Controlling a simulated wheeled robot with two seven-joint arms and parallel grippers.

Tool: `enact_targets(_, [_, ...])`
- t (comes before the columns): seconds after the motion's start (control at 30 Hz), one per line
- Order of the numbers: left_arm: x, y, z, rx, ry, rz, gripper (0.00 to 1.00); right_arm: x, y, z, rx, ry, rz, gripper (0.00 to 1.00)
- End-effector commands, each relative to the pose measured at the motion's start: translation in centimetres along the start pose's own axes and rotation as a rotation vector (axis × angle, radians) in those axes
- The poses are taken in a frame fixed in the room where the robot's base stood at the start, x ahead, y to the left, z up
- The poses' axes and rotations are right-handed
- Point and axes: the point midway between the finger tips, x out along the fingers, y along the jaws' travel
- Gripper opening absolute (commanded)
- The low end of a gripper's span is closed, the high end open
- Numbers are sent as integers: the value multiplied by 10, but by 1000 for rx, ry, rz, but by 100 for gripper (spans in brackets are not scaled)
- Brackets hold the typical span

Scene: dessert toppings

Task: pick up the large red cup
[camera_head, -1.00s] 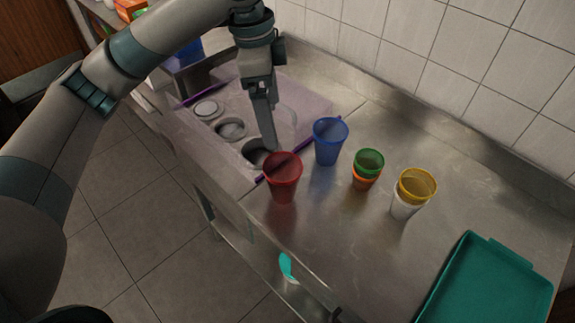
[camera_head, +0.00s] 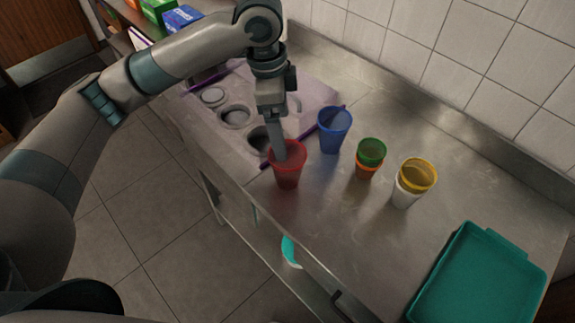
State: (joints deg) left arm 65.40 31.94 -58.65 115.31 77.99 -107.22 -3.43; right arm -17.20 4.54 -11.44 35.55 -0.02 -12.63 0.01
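The large red cup (camera_head: 289,178) stands upright near the front edge of the steel counter, left of the other cups. My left gripper (camera_head: 280,152) points down at it from above. Its fingertips overlap the left part of the cup's rim, and one finger seems to reach into the cup's mouth. The fingers are seen nearly edge-on, so the gap between them is hidden. The cup still appears to rest on the counter. My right gripper is out of view.
A blue cup (camera_head: 334,132) stands close behind and right of the red one. Further right are a green cup (camera_head: 371,150) in an orange one and a yellow cup (camera_head: 417,173) in a white one. A teal tray (camera_head: 480,285) lies at right. Round wells (camera_head: 234,117) are at left.

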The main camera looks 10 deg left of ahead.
Motion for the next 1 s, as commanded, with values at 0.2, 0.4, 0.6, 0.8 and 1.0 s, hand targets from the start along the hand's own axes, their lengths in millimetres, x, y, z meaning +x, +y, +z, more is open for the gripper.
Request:
enact_targets(0.2, [33, 0, 0, -1, -1, 2, 90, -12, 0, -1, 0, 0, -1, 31])
enact_targets(0.4, [46, 0, 0, 0, 0, 0, 90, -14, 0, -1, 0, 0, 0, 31])
enact_targets(0.6, [47, 0, 0, 0, 0, -1, 90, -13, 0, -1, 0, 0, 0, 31])
enact_targets(0.8, [49, 0, 0, 0, 0, 1, 90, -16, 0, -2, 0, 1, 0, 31])
enact_targets(1.0, [67, 1, -2, -1, -1, 2, 90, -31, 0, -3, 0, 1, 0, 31])
